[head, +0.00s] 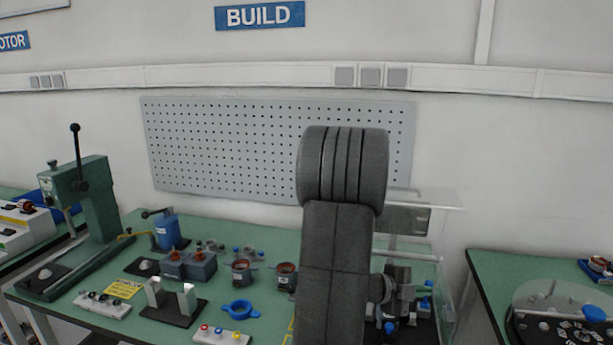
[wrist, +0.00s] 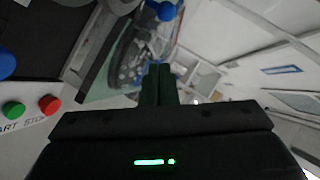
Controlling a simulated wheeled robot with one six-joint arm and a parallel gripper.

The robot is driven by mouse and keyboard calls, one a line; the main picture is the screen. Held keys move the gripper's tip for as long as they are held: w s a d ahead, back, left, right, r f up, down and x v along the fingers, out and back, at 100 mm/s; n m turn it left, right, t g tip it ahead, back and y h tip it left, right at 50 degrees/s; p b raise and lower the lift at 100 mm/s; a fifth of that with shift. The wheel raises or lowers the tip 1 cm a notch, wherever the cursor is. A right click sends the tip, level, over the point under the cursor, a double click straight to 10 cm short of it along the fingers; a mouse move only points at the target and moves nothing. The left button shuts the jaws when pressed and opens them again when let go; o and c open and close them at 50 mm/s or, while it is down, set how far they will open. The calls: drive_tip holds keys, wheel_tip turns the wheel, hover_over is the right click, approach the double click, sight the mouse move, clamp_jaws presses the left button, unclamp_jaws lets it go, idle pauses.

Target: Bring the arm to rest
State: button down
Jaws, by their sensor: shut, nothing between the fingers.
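My arm (head: 338,220) stands upright in the head view, in front of the green workbench (head: 215,232), and covers part of it. My gripper (wrist: 157,84) shows in the wrist view with its two dark fingers together and nothing between them. In the head view I cannot make out the fingers. The wrist view is tilted, with the ceiling and wall on the right side.
A green press (head: 95,195) stands at the bench's left. A clear-shielded machine (head: 425,197) is behind my arm. In the wrist view, a green button (wrist: 13,110) and red button (wrist: 50,104) are at left.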

drive_tip(key=v, duration=0.8)
drive_tip(key=shift+s+r+b, duration=0.2)
drive_tip(key=shift+b, duration=0.1)
drive_tip(key=shift+w+a+r, duration=0.1)
drive_tip(key=shift+a, duration=0.05)
